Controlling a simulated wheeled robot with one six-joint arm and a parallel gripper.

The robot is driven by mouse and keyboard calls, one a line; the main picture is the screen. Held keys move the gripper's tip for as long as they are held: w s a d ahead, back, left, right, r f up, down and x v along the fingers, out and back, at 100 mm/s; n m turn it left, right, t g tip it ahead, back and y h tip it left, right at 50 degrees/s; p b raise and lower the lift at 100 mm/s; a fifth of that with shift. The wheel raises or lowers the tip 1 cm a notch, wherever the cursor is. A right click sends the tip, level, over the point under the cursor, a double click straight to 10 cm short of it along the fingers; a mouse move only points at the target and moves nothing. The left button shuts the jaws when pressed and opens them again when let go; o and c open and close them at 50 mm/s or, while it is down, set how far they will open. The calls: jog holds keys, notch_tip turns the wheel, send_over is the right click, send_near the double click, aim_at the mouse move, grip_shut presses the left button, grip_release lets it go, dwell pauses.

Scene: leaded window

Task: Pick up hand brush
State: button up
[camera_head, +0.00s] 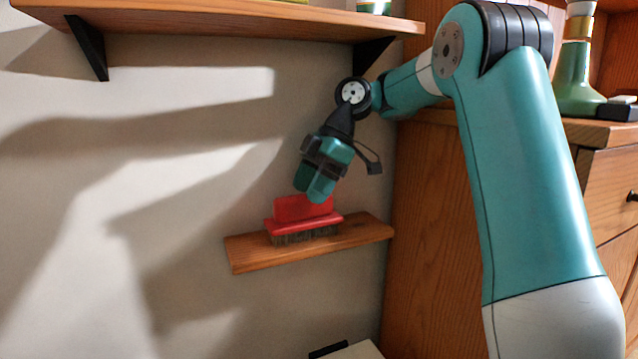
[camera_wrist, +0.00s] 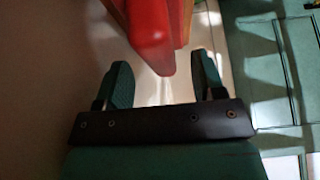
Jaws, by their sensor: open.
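The hand brush (camera_head: 303,221) is red with dark bristles. It sits bristles down on a small wooden wall shelf (camera_head: 250,256), with a raised red part behind its front edge. My gripper (camera_head: 315,190) is above the brush, pointing down, its fingers just over the brush's upper part in the head view. In the wrist view, my gripper (camera_wrist: 162,88) is open, with a green finger at each side and nothing between them. The red brush (camera_wrist: 150,35) shows ahead of the gap between the fingers there. Whether the fingers touch the brush is unclear.
A larger wooden shelf (camera_head: 220,20) with black brackets is above my gripper. A wooden cabinet (camera_head: 425,240) stands right of the small shelf. A green object (camera_head: 575,80) stands on the cabinet. The wall left of the small shelf is clear.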

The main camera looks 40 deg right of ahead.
aim_at(304, 200)
jog(key=shift+b+x, duration=0.8)
jog(key=shift+x, duration=0.75)
jog(key=c, duration=1.1)
jog(key=shift+s, duration=0.1)
jog(key=shift+s+a, duration=0.2)
jog(key=shift+s, duration=0.25)
jog(key=shift+s+b, duration=0.35)
jog(key=shift+s, duration=0.3)
